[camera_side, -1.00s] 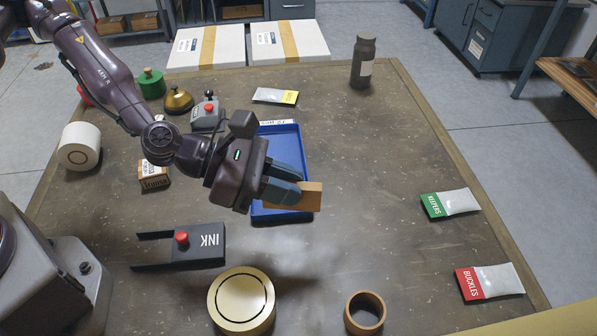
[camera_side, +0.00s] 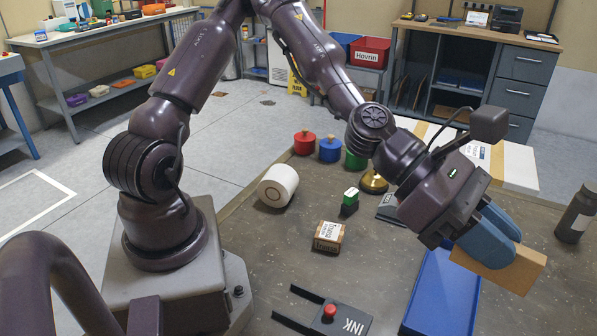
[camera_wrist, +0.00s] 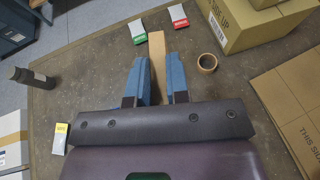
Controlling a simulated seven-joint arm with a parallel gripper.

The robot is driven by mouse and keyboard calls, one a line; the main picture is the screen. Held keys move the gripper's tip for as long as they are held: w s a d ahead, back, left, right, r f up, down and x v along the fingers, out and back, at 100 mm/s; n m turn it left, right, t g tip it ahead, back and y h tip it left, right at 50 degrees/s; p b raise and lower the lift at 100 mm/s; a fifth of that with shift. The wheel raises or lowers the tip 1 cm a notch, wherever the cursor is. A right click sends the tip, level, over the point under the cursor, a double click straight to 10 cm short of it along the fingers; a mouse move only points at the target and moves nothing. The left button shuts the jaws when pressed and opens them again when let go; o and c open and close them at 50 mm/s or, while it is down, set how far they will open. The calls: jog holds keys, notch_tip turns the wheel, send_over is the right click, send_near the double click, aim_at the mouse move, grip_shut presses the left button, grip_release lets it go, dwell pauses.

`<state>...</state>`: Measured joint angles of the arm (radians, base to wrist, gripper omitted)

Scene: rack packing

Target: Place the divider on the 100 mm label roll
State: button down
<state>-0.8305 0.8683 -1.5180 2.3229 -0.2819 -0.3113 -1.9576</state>
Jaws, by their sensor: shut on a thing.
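The divider, a flat light-brown board (camera_side: 529,271), is clamped between the blue fingers of my gripper (camera_side: 511,246). It is held in the air over or near the blue tray (camera_side: 450,290) in the side view. The wrist view shows the divider (camera_wrist: 156,45) sticking out past both fingertips (camera_wrist: 157,66). A white roll (camera_side: 278,186) with a brown ring on its end lies on its side, well left of my gripper; no size mark is readable on it. A brown ring (camera_wrist: 207,62) lies right of the divider in the wrist view.
A small printed carton (camera_side: 328,237), a black INK holder with a red knob (camera_side: 329,312) and a dark bottle (camera_side: 577,215) stand on the table. Green (camera_wrist: 139,31) and red (camera_wrist: 178,15) packets lie ahead in the wrist view. Large cartons (camera_wrist: 245,22) stand at right.

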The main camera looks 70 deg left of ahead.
jog(key=shift+r, duration=0.75)
jog(key=shift+f, duration=0.5)
jog(key=shift+s+a+f+m+g+h, duration=0.15)
jog(key=shift+f+m+g+h, duration=0.15)
jog(key=shift+f+m+g, duration=0.2)
jog(key=shift+a+f+m+g+h, duration=0.1)
jog(key=shift+f+m+g+h, duration=0.25)
jog(key=shift+f, duration=0.2)
jog(key=s+a+f+m+g+y, duration=0.2)
jog(key=a+f+m+g+y, duration=0.45)
jog(key=a+m+g, duration=0.35)
jog(key=s+a+f+m+g+y, duration=0.1)
jog(key=a+f+m+g+y, duration=0.4)
jog(key=a+f+m+g, duration=0.55)
jog(key=s+a+r+m+t+y, duration=0.1)
jog(key=a+r+m+t+y, duration=0.25)
jog(key=a+m+y, duration=0.4)
jog(key=s+a+r+m+t+y, duration=0.25)
jog(key=a+r+m+y, duration=0.25)
jog(key=a, duration=0.5)
jog(key=s+a+r+m+t+y, duration=0.1)
jog(key=s+a+r+m+t, duration=0.25)
jog(key=a+r, duration=0.85)
send_over(280, 173)
notch_tip(280, 173, down, 16)
jog(key=shift+r, duration=0.25)
jog(key=shift+t, duration=0.25)
jog(key=shift+f, duration=2.15)
